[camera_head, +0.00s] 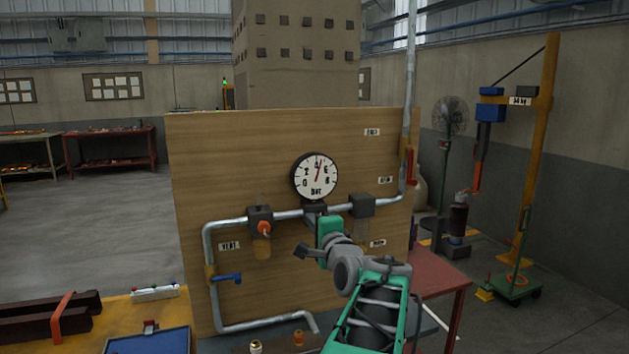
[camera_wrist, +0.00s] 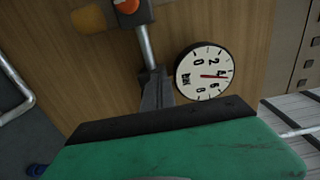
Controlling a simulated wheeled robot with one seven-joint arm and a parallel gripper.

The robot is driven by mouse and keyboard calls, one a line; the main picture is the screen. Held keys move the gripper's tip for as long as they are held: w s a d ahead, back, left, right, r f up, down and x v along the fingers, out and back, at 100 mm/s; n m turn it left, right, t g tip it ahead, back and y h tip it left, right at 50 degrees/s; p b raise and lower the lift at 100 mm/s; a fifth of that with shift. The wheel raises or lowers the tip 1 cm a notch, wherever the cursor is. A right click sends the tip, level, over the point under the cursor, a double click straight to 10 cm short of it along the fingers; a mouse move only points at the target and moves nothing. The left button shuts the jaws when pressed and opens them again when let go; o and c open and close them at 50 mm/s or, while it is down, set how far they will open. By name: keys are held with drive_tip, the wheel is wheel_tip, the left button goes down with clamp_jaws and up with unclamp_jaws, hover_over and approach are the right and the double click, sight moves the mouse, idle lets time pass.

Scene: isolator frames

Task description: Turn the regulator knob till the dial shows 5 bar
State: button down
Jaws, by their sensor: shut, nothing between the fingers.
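The round white dial (camera_head: 315,177) marked BAR is mounted on the wooden panel. Its red needle points nearly straight up, a little past 4 towards 6. The dial also shows, turned sideways, in the wrist view (camera_wrist: 203,73). A dark block (camera_head: 315,209) sits on the pipe just under the dial. My gripper (camera_head: 317,219) is shut and empty, with its tips close in front of this block; I cannot tell whether they touch it. Any knob there is hidden. An orange-red knob (camera_head: 264,228) shows on the left block; I cannot tell if it is the regulator's.
The wooden panel (camera_head: 200,150) carries grey pipe, a right-hand block (camera_head: 362,205) and a blue lever (camera_head: 227,278) at lower left. A red lever (camera_head: 410,167) is on the right riser. A red table (camera_head: 440,272) stands at right. A blue tray (camera_head: 150,342) lies in front.

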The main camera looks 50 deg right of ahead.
drive_tip(key=b+v, duration=0.1)
drive_tip(key=v, duration=0.2)
drive_tip(key=shift+s+a, duration=0.3)
